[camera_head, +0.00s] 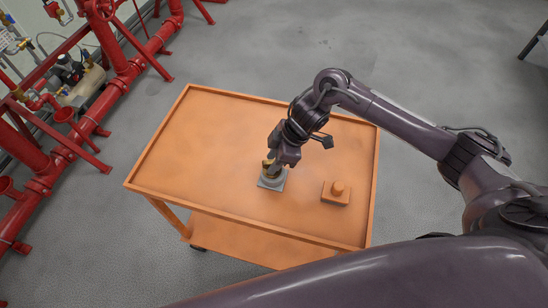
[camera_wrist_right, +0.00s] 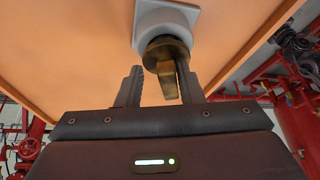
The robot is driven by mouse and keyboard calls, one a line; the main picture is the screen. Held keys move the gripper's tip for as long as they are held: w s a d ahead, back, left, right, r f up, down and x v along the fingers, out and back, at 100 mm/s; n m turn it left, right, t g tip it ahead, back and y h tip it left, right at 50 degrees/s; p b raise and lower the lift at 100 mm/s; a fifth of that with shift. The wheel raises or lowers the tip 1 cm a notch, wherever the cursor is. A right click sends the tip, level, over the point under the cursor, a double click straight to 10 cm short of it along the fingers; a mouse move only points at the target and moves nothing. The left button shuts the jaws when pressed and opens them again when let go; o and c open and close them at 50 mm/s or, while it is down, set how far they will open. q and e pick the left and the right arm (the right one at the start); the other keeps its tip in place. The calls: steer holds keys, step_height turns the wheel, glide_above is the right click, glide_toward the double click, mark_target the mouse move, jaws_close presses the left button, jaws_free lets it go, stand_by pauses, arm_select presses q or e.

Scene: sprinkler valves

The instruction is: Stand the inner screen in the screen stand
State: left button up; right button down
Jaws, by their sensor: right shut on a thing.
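The inner screen (camera_wrist_right: 168,50) appears as a brass-coloured round piece with a flat tab in the right wrist view, and as a small yellowish bit (camera_head: 268,163) in the head view. My right gripper (camera_head: 275,163) is shut on its tab, pointing down. The screen stand, a light grey square base with a round collar (camera_wrist_right: 166,18), is directly beyond the screen. In the head view the stand (camera_head: 271,183) sits on the cart below the gripper. The screen's round part lines up with the collar; I cannot tell how deep it sits. My left gripper is not in view.
The orange cart (camera_head: 200,140) has a raised rim. An orange block with a round knob (camera_head: 336,191) stands right of the stand. The cart's left half is clear. Red pipes (camera_head: 120,62) run along the left, beyond the cart.

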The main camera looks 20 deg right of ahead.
steer(key=shift+f, duration=0.15)
steer(key=c, duration=1)
jaws_free()
steer(key=shift+o, duration=0.2)
steer(key=shift+r, duration=0.3)
steer(key=v, duration=1.2)
steer(key=shift+f, duration=0.15)
